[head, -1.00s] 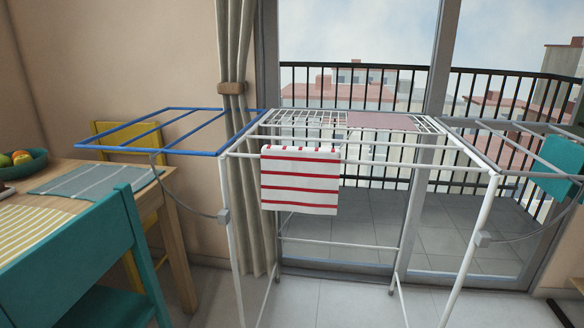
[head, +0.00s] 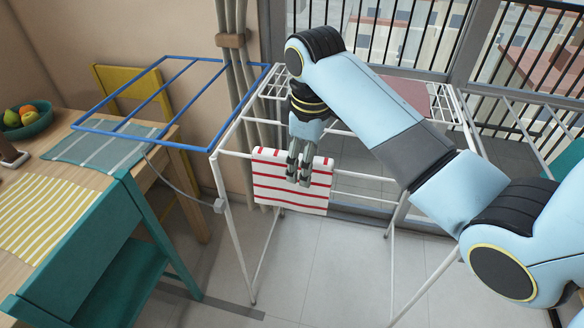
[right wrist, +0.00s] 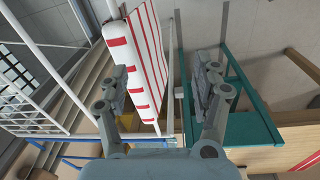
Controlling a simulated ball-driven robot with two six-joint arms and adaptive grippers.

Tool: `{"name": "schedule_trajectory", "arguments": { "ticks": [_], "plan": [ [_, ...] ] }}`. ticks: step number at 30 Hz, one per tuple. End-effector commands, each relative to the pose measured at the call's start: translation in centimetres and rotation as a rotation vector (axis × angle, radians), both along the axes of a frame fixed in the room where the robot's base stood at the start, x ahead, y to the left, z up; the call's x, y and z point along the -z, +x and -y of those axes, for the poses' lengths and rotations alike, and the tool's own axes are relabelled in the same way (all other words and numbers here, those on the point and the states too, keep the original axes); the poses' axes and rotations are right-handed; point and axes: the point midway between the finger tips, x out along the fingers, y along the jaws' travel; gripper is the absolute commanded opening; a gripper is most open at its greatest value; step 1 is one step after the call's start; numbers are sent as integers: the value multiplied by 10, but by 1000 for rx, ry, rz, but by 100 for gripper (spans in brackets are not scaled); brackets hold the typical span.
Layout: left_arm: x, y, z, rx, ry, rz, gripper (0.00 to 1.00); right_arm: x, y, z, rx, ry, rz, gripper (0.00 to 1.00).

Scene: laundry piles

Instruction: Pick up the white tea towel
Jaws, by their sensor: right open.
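The white tea towel with red stripes (head: 268,190) hangs folded over a front rail of the drying rack (head: 227,205). My right gripper (head: 298,180) points down in front of the towel in the head view and covers part of it. In the right wrist view the gripper (right wrist: 162,78) is open, its two fingers well apart. The towel (right wrist: 150,45) shows there beyond the fingers, nearer the left one. I cannot tell whether the fingers touch it. My left gripper is not in view.
A blue rack wing (head: 160,143) stretches left over a wooden table (head: 85,175) with a grey-blue cloth (head: 105,148), a yellow striped cloth (head: 45,215) and a fruit bowl (head: 28,122). A teal chair (head: 85,275) stands at front left. A mauve cloth (head: 405,92) lies at the back.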

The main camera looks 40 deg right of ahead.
Motion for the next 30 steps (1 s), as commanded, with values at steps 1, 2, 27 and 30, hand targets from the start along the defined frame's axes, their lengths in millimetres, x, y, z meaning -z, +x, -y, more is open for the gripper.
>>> {"name": "schedule_trajectory", "arguments": {
  "ticks": [1,2,27,30],
  "plan": [
    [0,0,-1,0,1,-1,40,-4,12,2,-19,2,-9,66],
    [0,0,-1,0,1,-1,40,-6,18,3,-33,4,-17,66],
    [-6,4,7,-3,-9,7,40,51,58,7,-142,30,-80,66],
    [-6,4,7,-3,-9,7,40,68,58,7,-142,29,-79,66]
  ]
}}
